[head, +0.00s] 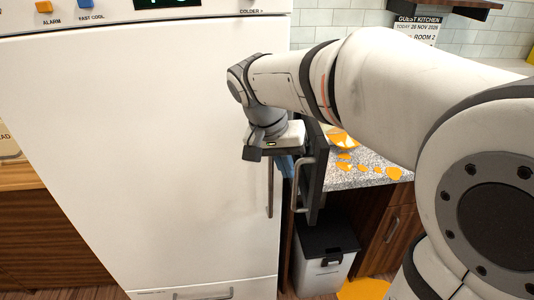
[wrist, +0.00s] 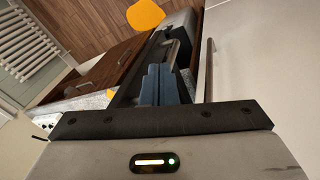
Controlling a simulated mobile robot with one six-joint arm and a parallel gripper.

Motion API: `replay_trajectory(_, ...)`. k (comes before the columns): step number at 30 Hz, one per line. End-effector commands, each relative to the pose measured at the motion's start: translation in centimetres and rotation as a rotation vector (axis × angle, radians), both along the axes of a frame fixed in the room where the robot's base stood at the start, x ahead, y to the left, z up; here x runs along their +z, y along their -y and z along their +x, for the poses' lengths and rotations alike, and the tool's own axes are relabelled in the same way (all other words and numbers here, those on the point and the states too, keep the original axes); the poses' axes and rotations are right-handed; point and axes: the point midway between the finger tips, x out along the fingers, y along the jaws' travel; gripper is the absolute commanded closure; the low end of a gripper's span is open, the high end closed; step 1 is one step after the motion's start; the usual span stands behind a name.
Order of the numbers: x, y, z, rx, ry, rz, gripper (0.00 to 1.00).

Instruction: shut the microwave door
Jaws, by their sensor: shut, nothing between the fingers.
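The microwave door (head: 313,170) is a dark panel with a light metal bar handle (head: 301,186). It stands open, seen nearly edge-on, jutting out past the granite counter. My gripper (head: 285,166) points down between the white fridge front and the door, just left of the door in the head view. Its blue fingers (wrist: 163,84) are shut and empty. In the wrist view the dark door (wrist: 140,68) and its handle (wrist: 173,53) lie right by the fingers; I cannot tell whether they touch. The microwave body is hidden behind my arm.
The white fridge (head: 150,150) fills the left, its vertical handle (head: 270,188) close to my gripper. A bin (head: 322,262) stands below the door. Orange pieces (head: 345,168) lie on the granite counter (head: 372,178). A wooden cabinet (head: 385,235) is under it.

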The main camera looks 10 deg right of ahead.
Motion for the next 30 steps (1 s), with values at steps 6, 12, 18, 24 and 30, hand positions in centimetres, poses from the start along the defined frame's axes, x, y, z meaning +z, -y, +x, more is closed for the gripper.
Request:
replay_trajectory(6,-1.7,-5.3,5.9,-0.215,0.059,-0.209,1.0)
replay_trajectory(12,-2.2,-8.0,8.2,-0.329,0.135,-0.307,1.0)
replay_trajectory(18,-3.0,-7.7,8.5,-0.355,0.153,-0.327,1.0)
replay_trajectory(24,-5.9,-5.3,8.4,-0.356,0.149,-0.326,1.0)
replay_trajectory(30,-9.4,-2.7,8.5,-0.355,0.148,-0.325,1.0)
